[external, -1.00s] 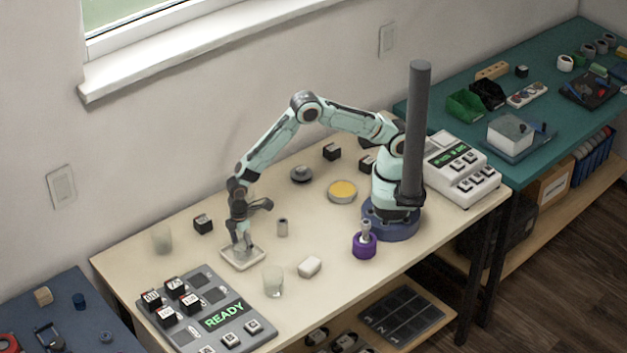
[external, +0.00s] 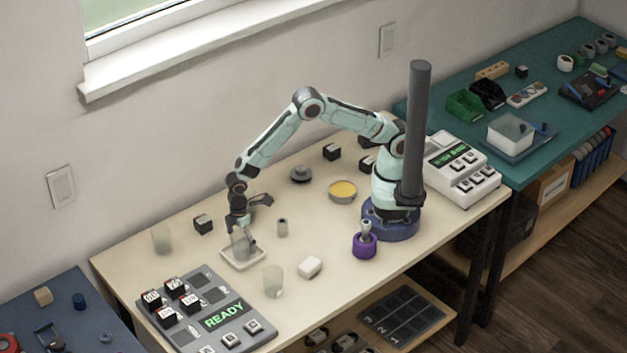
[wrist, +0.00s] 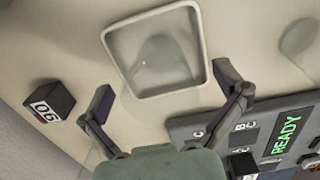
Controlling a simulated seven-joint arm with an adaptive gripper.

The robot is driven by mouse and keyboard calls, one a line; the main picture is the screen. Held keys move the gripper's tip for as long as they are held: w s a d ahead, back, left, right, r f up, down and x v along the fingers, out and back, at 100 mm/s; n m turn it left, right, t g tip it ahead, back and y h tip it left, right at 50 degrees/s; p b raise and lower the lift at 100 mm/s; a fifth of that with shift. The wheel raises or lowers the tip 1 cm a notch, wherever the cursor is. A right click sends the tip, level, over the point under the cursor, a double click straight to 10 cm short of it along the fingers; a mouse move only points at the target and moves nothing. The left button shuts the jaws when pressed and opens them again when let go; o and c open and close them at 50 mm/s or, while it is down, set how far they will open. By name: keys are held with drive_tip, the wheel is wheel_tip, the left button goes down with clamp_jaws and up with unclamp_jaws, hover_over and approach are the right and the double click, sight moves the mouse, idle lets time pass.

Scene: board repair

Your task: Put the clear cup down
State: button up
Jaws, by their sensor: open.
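A clear cup (external: 239,246) stands in a shallow white square tray (external: 228,261) on the cream bench. In the wrist view the cup (wrist: 158,55) shows faintly inside the pale rim of the tray (wrist: 196,30). My gripper (external: 244,236) is low over the tray, close to the cup. In the wrist view my gripper (wrist: 164,84) has its two fingers wide apart, with nothing clamped between them. The cup's outline is faint, and part of it is hidden by the fingers in the external view.
Other clear cups stand left (external: 162,240) and in front (external: 273,281) of the tray. The grey READY board (external: 246,330) holds black blocks.

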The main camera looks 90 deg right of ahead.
wheel_tip(320, 180, up, 10)
drive_tip(key=shift+r, duration=0.25)
drive_tip(key=s+d+r+m, duration=0.4)
drive_tip(key=s+d+r, duration=0.7)
drive_tip(key=s, duration=0.2)
drive_tip(key=s+d+m, duration=0.3)
drive_tip(key=s+d, duration=0.1)
drive_tip(key=s, duration=1)
drive_tip(key=shift+d+m+y, duration=0.2)
drive_tip(key=shift+m+y, duration=0.2)
drive_tip(key=shift+o, duration=0.3)
